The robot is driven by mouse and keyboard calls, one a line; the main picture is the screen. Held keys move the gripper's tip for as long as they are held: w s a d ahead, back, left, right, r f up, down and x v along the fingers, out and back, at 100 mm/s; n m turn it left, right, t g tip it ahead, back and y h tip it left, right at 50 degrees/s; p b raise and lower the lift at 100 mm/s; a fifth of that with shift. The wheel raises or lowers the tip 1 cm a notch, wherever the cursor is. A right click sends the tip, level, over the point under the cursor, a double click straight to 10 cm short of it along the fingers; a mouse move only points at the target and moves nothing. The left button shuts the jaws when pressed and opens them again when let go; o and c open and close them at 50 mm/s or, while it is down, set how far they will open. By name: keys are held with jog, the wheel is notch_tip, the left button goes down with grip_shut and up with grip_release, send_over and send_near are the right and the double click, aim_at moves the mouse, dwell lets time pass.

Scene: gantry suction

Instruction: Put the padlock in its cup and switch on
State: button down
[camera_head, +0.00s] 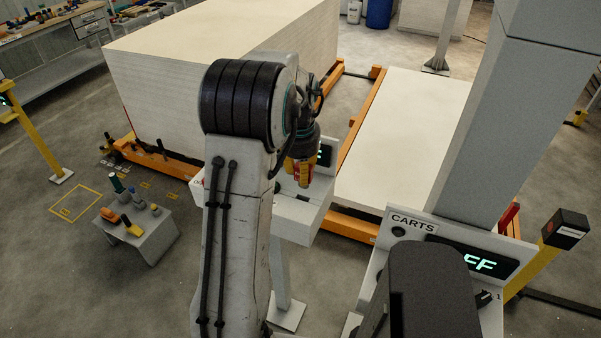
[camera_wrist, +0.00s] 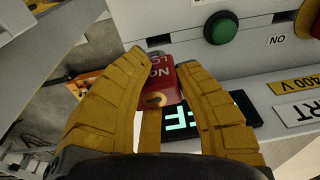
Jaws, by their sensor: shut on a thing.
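My gripper (camera_head: 300,172) is in front of the light grey panel box, its yellow fingers pointing down. In the wrist view its two fingers (camera_wrist: 160,64) are shut on a red padlock (camera_wrist: 163,88) with white lettering and a keyhole. The padlock lies between the fingertips, close to the panel. A green round button (camera_wrist: 222,27) is on the panel above and right of it. A dark display (camera_wrist: 228,110) with lit green letters, partly hidden by the fingers, is behind the gripper. I cannot make out the padlock's cup for certain.
A second panel marked CARTS (camera_head: 412,221) with a lit display (camera_head: 480,262) stands at the right, beside a thick grey post (camera_head: 520,110). Pale board stacks (camera_head: 225,40) fill the back. A small grey table (camera_head: 150,235) with tools stands at the left on open floor.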

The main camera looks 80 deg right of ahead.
jog(key=shift+w+d+r, duration=0.1)
jog(key=shift+w+d, duration=0.15)
jog(key=shift+d, duration=0.1)
jog(key=shift+s+d+m, duration=0.15)
jog(key=shift+d+m, duration=0.15)
jog(key=shift+r+p, duration=0.15)
jog(key=shift+p, duration=0.15)
jog(key=shift+f+b, duration=1.75)
jog(key=shift+f, duration=0.4)
jog(key=shift+f, duration=0.25)
jog(key=shift+f+b, duration=1.7)
jog(key=shift+f, duration=0.2)
jog(key=c, duration=0.9)
grip_release()
jog(key=shift+r, duration=0.1)
jog(key=shift+c, duration=0.2)
